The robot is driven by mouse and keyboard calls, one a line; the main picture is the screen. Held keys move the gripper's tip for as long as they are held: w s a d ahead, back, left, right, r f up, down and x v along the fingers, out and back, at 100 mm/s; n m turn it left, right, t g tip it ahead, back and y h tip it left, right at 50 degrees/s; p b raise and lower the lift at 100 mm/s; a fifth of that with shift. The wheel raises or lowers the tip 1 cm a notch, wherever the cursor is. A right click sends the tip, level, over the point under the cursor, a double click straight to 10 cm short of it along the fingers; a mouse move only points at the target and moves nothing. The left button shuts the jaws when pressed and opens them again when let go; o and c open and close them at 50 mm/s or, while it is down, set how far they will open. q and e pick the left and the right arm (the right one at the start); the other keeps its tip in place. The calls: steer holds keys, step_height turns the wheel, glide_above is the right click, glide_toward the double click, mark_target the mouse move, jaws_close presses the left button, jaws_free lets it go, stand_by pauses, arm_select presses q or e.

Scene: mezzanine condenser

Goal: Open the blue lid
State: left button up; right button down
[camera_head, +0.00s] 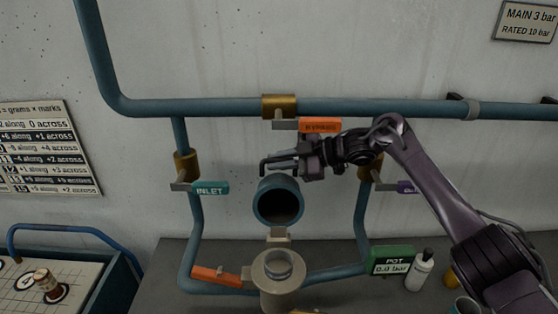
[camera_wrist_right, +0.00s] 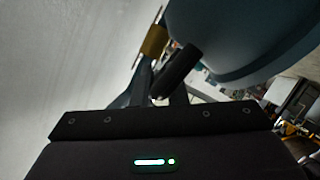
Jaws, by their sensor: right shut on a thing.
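The blue lid (camera_head: 260,206) is a hollow cap, tipped up above the grey pot (camera_head: 281,294), with its dark open mouth facing me. A small hinge block (camera_head: 279,235) sits between lid and pot. My right gripper (camera_head: 280,163) is at the lid's upper edge, shut on what looks like its dark handle; the fingers hide part of it. In the right wrist view, the lid (camera_wrist_right: 235,45) fills the upper right and the dark handle (camera_wrist_right: 178,70) lies at my fingertips. My left gripper is not in view.
Blue pipes (camera_head: 220,105) run above and on both sides. An orange bypass tag (camera_head: 320,125), a teal inlet tag (camera_head: 210,188), an orange lever (camera_head: 216,276) and a green pot gauge (camera_head: 391,260) are close by. A white bottle (camera_head: 419,273) stands on the right.

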steer(key=c, duration=1.5)
jaws_free()
steer(key=shift+s, duration=0.1)
steer(key=shift+o, duration=0.2)
steer(key=b+v, duration=0.3)
steer(key=v, duration=0.5)
